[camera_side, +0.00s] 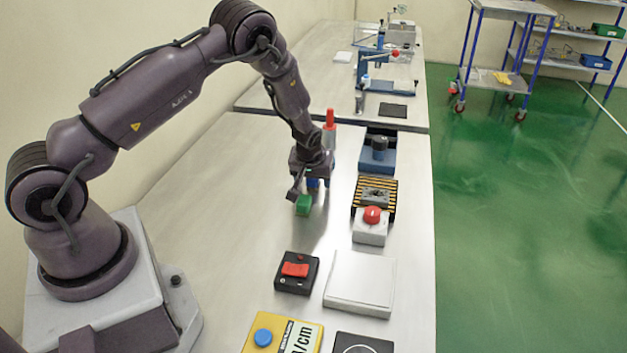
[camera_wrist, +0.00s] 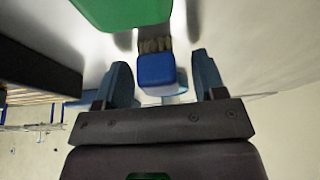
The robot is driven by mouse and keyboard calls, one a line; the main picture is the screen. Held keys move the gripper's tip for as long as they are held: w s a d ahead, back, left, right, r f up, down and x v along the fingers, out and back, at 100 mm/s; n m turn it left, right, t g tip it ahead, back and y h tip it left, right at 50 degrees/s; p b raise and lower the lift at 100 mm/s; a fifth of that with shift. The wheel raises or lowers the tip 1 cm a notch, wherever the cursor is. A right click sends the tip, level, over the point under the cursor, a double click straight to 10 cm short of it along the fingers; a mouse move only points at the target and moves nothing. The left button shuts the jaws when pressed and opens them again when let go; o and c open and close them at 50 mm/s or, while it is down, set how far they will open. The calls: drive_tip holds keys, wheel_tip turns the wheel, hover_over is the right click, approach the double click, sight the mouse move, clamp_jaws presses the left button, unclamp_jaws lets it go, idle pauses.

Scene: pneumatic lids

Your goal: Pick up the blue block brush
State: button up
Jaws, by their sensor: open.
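The blue block brush (camera_wrist: 156,72) shows in the wrist view as a small blue block with tan bristles on its far side. My gripper (camera_wrist: 161,66) is open, with one blue finger on each side of the brush in that view. Gaps show between the brush and both fingers, so neither appears to touch it. In the side view my gripper (camera_side: 314,184) is low over the metal table, just behind a green block. The brush is mostly hidden there by the gripper and cannot be told apart from the blue fingers.
The green block (camera_side: 303,204) stands close beside my gripper; it also shows in the wrist view (camera_wrist: 120,11). To the right are a black-and-yellow striped fixture (camera_side: 388,207) and a grey box with a red button (camera_side: 370,230). A red-topped cylinder (camera_side: 329,130) stands behind.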

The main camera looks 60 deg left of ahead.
drive_tip(key=c, duration=1)
drive_tip(key=shift+r, duration=0.1)
drive_tip(key=shift+w+r, duration=0.1)
drive_tip(key=shift+r, duration=0.5)
drive_tip(key=s+d+r, duration=0.1)
drive_tip(key=s+r, duration=0.3)
drive_tip(key=s+d+r, duration=0.2)
drive_tip(key=s+r, duration=0.1)
drive_tip(key=s, duration=0.2)
drive_tip(key=s+d+r, duration=0.2)
drive_tip(key=s+r, duration=0.2)
drive_tip(key=shift+s+r, duration=0.15)
drive_tip(key=shift+r, duration=0.2)
drive_tip(key=shift+o, duration=0.4)
drive_tip(key=shift+a, duration=0.15)
